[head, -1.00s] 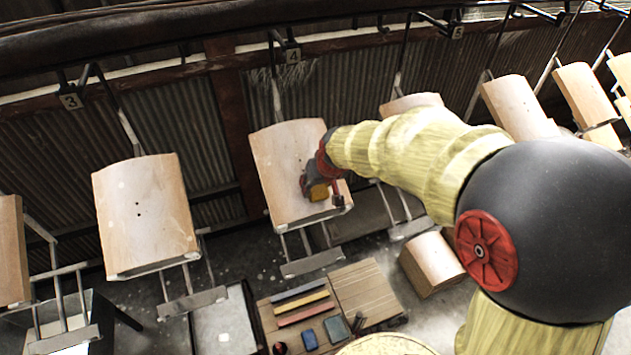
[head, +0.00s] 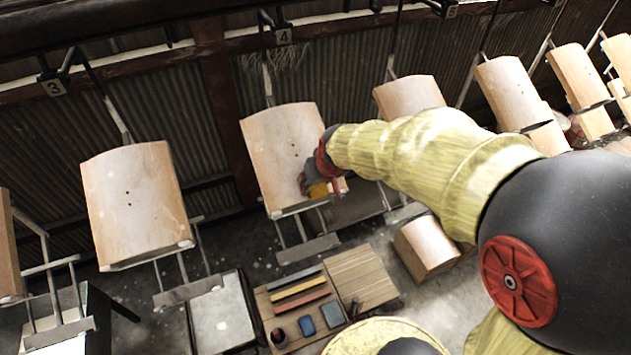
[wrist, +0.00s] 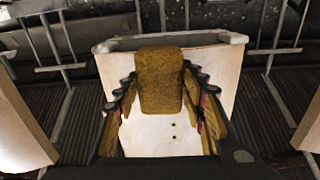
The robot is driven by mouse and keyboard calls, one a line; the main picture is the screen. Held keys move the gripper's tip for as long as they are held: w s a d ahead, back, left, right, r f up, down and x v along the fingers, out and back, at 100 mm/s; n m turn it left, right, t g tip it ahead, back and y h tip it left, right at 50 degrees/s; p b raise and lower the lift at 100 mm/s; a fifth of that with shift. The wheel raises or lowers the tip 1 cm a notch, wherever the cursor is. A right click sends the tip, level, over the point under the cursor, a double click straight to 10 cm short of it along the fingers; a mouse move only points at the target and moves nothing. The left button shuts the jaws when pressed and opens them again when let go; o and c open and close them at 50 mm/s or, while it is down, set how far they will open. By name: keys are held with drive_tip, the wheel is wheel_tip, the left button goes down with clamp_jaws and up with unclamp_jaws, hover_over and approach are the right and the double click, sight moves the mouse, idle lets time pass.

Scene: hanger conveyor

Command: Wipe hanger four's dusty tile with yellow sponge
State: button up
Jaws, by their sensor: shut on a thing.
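The number four plate (head: 284,36) marks a hanger with a pale, curved wooden tile (head: 277,150). The tile has two small dark dots near its middle. My gripper (head: 325,187) is at the tile's lower right. It is shut on the yellow sponge (head: 319,190), mostly hidden in the head view. In the wrist view the brown-yellow sponge (wrist: 161,80) sits between the fingers, in front of the tile (wrist: 110,65). A whitish patch shows on the tile below the sponge. I cannot tell whether the sponge touches the tile.
The hanger three tile (head: 135,205) hangs to the left, and another tile (head: 408,95) hangs close to the right, partly behind my arm.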

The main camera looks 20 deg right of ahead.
drive_tip(key=shift+p+v, duration=1.4)
drive_tip(key=shift+v, duration=1.45)
drive_tip(key=shift+r, duration=0.1)
drive_tip(key=shift+p+v, duration=0.85)
drive_tip(key=shift+v, duration=0.5)
drive_tip(key=shift+r, duration=0.1)
drive_tip(key=shift+s, duration=0.1)
